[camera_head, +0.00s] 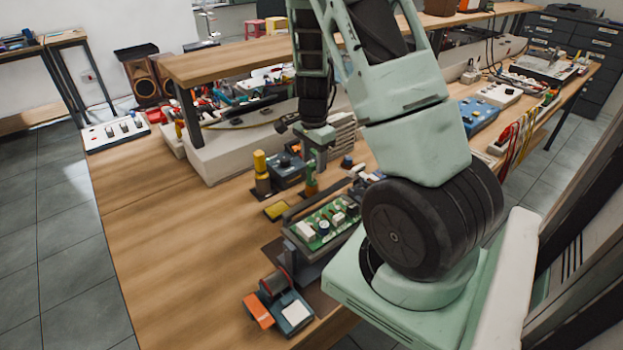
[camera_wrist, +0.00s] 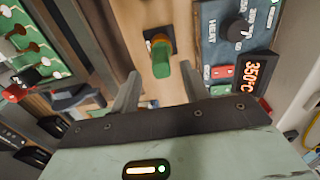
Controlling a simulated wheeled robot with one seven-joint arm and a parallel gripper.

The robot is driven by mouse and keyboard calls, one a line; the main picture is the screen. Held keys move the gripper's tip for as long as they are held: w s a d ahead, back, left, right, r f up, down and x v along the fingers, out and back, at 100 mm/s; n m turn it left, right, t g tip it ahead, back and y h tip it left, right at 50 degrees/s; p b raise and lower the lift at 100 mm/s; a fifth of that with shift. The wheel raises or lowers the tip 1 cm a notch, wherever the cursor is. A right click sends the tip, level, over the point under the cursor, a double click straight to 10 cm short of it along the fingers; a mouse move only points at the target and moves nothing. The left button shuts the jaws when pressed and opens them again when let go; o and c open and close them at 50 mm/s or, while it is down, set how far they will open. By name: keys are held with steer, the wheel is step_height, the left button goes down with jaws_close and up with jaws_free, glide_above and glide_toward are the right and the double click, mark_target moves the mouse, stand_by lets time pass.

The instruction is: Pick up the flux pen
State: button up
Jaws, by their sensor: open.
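A green upright pen-like piece with an orange lower part, which looks like the flux pen (camera_wrist: 161,62), stands on a small dark square base in the wrist view. In the head view the flux pen (camera_head: 311,178) stands on the bench just below my wrist. My gripper (camera_wrist: 162,78) is open, with one finger on each side of the pen's line. The pen's green end shows between the fingertips, and nothing is visibly gripped. I cannot tell whether a finger touches it. In the head view the fingers are hard to make out.
A soldering station (camera_wrist: 228,35) with a lit display (camera_wrist: 251,77) stands close right of the pen in the wrist view. A green circuit board (camera_head: 325,224) in a holder lies nearer the front. A yellow-topped bottle (camera_head: 260,165) stands left of the station. The bench's left front (camera_head: 170,240) is clear.

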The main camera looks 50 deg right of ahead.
steer(key=f, duration=0.4)
steer(key=shift+w+a+f, duration=0.15)
steer(key=shift+a+f, duration=0.05)
steer(key=shift+f, duration=0.05)
steer(key=shift+c, duration=0.4)
steer(key=c, duration=0.9)
step_height(320, 180, up, 10)
steer(key=shift+r, duration=0.1)
